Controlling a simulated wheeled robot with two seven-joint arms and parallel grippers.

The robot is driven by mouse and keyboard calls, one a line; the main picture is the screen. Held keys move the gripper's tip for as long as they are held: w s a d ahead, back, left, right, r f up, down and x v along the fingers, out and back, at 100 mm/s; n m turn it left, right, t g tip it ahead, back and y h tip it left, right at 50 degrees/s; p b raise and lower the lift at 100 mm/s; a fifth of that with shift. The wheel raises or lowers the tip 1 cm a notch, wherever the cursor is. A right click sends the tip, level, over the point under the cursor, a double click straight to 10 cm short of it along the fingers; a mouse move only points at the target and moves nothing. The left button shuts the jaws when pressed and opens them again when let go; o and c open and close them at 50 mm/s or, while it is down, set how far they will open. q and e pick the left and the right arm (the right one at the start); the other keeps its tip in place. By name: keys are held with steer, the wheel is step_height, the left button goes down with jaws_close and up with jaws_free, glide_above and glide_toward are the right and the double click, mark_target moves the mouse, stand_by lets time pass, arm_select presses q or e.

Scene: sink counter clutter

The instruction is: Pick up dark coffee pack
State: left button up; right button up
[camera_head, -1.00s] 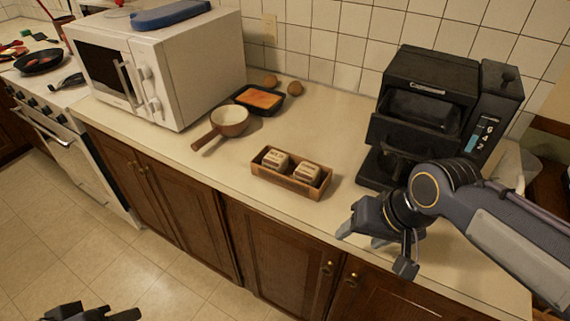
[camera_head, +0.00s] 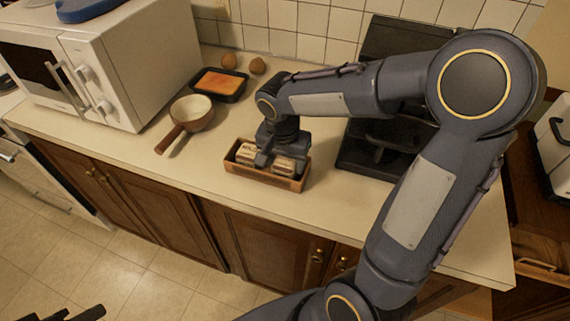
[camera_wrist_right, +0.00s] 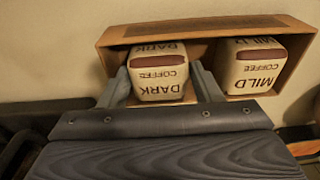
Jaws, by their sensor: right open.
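The dark coffee pack (camera_wrist_right: 158,75), a cream block with a brown band and "DARK COFFEE" lettering, sits in a brown wooden box (camera_head: 240,171). It is the right-hand pack in the head view (camera_head: 284,166). My right gripper (camera_wrist_right: 165,90) is open, with one finger on each side of this pack. I cannot tell whether the fingers touch it. The mild coffee pack (camera_wrist_right: 250,68) sits beside it in the box, outside the fingers; it also shows in the head view (camera_head: 245,152). Part of my left gripper (camera_head: 75,314) shows at the bottom left, away from the counter.
A handled pan (camera_head: 190,114) and a black tray with orange contents (camera_head: 220,82) stand behind and left of the box. A white microwave (camera_head: 125,70) is farther left. Counter in front is clear.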

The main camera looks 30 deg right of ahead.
steer(key=shift+f, duration=0.6)
steer(key=c, duration=0.6)
steer(key=shift+r, duration=0.1)
